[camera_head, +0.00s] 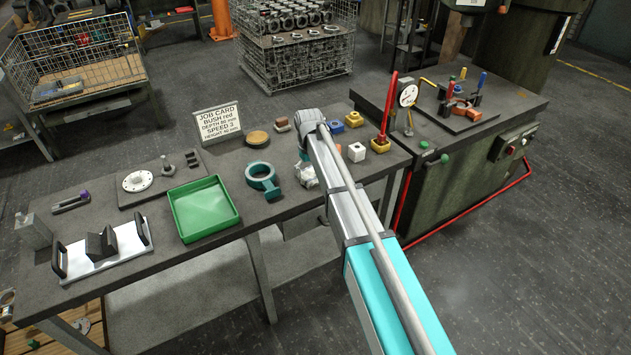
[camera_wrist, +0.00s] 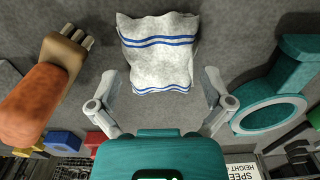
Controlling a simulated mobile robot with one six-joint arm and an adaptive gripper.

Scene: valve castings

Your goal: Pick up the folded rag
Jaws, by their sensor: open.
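The folded rag (camera_wrist: 158,55) is white with blue stripes and lies flat on the grey bench top in the wrist view. In the head view a crumpled, pale part of the rag (camera_head: 305,174) shows just left of my arm, which hides the rest. My gripper (camera_wrist: 160,80) is open and empty in the wrist view. Its two fingers are spread, one to each side of the rag's lower edge, and do not appear to touch it.
A teal ring casting (camera_wrist: 270,110) lies right of the rag. An orange-handled brush (camera_wrist: 42,88) lies to its left, near the left finger. Coloured blocks (camera_wrist: 62,140) sit at lower left. In the head view a green tray (camera_head: 205,230) and a job card (camera_head: 219,122) stand farther left.

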